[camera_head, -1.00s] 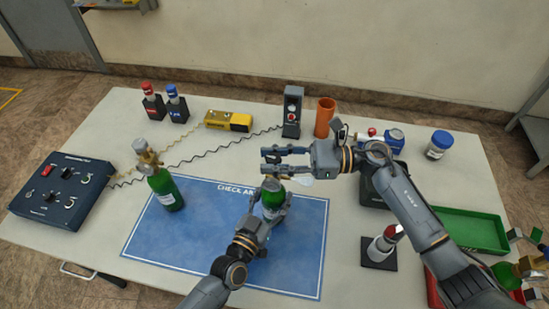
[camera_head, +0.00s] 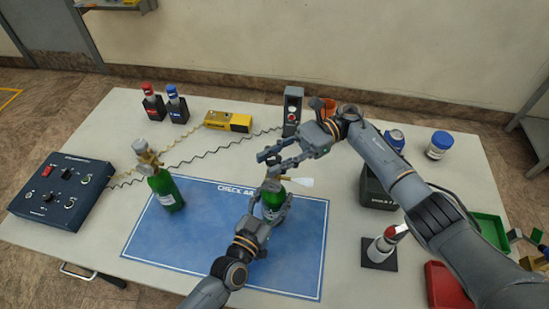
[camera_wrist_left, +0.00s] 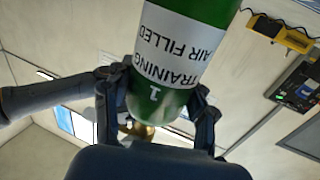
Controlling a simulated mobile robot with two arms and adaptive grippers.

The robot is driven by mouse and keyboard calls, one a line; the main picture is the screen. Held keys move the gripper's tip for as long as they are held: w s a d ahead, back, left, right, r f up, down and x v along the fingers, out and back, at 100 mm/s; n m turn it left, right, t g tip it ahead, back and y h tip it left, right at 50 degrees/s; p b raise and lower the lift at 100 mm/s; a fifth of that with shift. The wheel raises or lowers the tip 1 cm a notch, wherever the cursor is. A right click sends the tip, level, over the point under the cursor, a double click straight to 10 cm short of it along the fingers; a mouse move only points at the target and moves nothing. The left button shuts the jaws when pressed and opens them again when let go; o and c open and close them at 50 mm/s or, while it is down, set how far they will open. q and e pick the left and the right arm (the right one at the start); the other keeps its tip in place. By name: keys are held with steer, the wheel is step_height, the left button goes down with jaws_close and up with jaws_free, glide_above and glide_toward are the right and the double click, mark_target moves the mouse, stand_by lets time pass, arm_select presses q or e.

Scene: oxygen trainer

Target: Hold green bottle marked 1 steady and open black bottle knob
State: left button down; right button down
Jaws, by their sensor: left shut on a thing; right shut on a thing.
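The green bottle marked 1 (camera_head: 271,207) stands upright on the blue mat (camera_head: 190,245). In the left wrist view its label (camera_wrist_left: 178,48) reads "TRAINING AIR FILLED", with a 1 below. My left gripper (camera_head: 270,213) is shut around the bottle's body; its fingers also flank the bottle in the left wrist view (camera_wrist_left: 160,95). My right gripper (camera_head: 269,163) is above the bottle, its fingers closed at the black knob on the valve top. The fingers largely hide the knob.
A second green bottle (camera_head: 166,190) with a brass valve stands at the mat's left. A yellow device (camera_head: 228,121) and a grey upright unit (camera_head: 292,110) stand behind. My right arm covers much of the right side.

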mark_target(280, 158)
steer(key=shift+f, duration=0.1)
steer(key=c, duration=1)
jaws_free()
steer(key=shift+o, duration=0.2)
steer(key=v, duration=0.7)
steer(key=shift+w+d, duration=0.15)
steer(key=shift+d, duration=0.05)
arm_select(q)
steer(key=shift+c, duration=1.8)
jaws_free()
